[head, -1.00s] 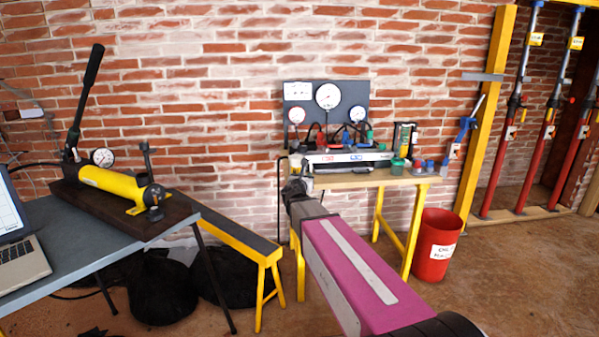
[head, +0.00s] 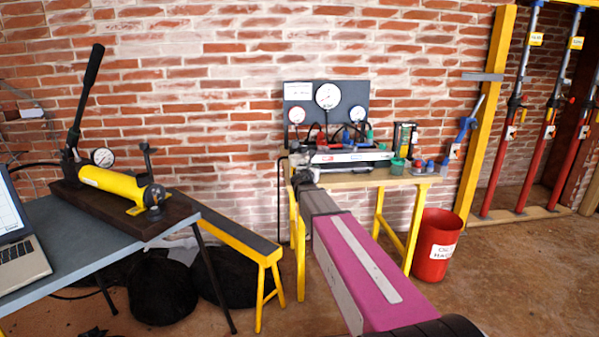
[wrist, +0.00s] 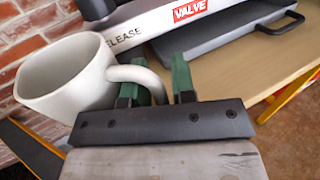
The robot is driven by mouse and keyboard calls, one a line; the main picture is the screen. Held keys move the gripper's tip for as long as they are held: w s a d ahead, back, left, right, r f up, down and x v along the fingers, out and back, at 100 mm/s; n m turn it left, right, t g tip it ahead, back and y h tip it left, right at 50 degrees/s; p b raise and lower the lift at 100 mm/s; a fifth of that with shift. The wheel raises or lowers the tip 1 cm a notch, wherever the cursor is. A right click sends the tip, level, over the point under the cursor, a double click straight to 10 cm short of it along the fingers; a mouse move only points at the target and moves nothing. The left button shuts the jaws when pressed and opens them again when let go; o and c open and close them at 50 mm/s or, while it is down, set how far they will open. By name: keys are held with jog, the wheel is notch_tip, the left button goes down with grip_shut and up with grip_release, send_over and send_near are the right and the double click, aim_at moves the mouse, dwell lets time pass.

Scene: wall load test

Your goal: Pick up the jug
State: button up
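The jug (wrist: 68,80) is a white, mug-like vessel at the left of the wrist view, its open mouth showing. Its looped handle (wrist: 150,78) reaches towards my gripper (wrist: 160,80). The outer part of the handle lies between the two green fingers, and the left finger shows partly behind it. The gap between the fingers is narrow, and I cannot tell whether both touch the handle. In the head view my gripper (head: 303,176) is at the left end of the wooden table (head: 400,177). I cannot make out the jug there.
A grey gauge panel (head: 327,113) and a white-and-black unit marked VALVE (wrist: 190,22) stand behind the gripper. A green container (head: 397,166) and small cups are to the right. A yellow-legged bench (head: 240,240) is at lower left; a red bin (head: 436,245) stands right.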

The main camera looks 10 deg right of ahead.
grip_shut()
jog(key=shift+r, duration=0.15)
jog(key=shift+r, duration=1.45)
jog(key=s+a+r, duration=0.1)
jog(key=a+r, duration=0.6)
jog(key=a, duration=0.4)
jog(key=shift+a+r, duration=0.3)
jog(key=shift+r, duration=0.1)
